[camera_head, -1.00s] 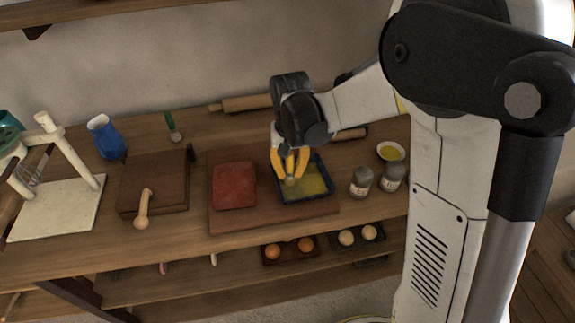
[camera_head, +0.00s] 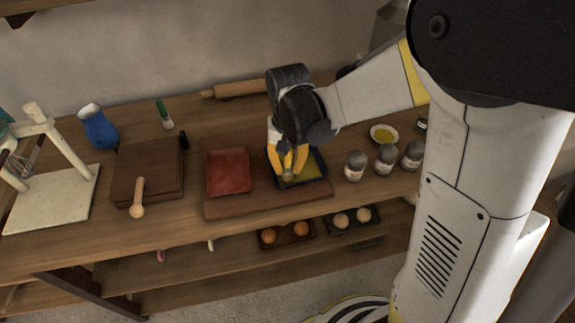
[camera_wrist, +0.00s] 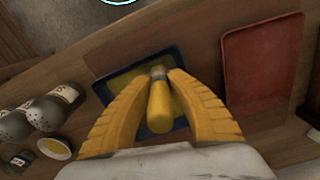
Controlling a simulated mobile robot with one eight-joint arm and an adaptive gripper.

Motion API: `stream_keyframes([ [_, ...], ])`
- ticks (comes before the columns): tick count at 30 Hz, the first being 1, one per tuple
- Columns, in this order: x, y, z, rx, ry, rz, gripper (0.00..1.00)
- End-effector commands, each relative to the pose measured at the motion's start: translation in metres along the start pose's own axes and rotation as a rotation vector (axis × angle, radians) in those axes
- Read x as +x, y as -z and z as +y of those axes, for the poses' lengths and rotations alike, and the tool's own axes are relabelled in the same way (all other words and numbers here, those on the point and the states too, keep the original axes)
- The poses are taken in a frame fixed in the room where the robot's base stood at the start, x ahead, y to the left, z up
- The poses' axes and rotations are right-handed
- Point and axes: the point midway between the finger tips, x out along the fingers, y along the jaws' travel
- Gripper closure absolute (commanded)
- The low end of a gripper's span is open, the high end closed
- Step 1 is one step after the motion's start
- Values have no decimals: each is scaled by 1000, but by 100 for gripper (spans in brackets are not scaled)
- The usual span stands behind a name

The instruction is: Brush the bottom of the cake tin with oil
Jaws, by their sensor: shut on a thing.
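The cake tin is a dark blue rectangular tin with a yellow bottom (camera_head: 313,169), lying on a brown board right of a red tray; its blue rim (camera_wrist: 102,92) shows in the wrist view. My gripper (camera_head: 288,174) is over the tin's left part, pointing down. In the wrist view my yellow fingers (camera_wrist: 160,92) are shut on a brush with a yellow handle (camera_wrist: 159,108). Its lower end is over the tin's bottom; whether it touches is unclear. A small white bowl of yellow oil (camera_head: 384,133) stands behind the jars, also in the wrist view (camera_wrist: 54,148).
Several grey-lidded jars (camera_head: 386,158) stand right of the tin. The red tray (camera_head: 229,172) is close on its left. Farther left are a brown block (camera_head: 147,180), a wooden spoon (camera_head: 138,198), a blue jug (camera_head: 98,125) and a white stand (camera_head: 50,200). A rolling pin (camera_head: 238,89) lies behind.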

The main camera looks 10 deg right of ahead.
Motion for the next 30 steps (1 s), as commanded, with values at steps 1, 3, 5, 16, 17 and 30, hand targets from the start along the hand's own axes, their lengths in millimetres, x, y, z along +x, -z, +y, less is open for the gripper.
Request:
stream_keyframes([
  [1, -6, 0, 0, 0, 0, 0, 100],
  [3, -13, 0, 0, 0, 0, 0, 100],
  [5, -20, 0, 0, 0, 0, 0, 100],
  [16, -58, 0, 0, 0, 0, 0, 100],
  [17, -59, 0, 0, 0, 0, 0, 100],
  [30, -66, 0, 0, 0, 0, 0, 100],
])
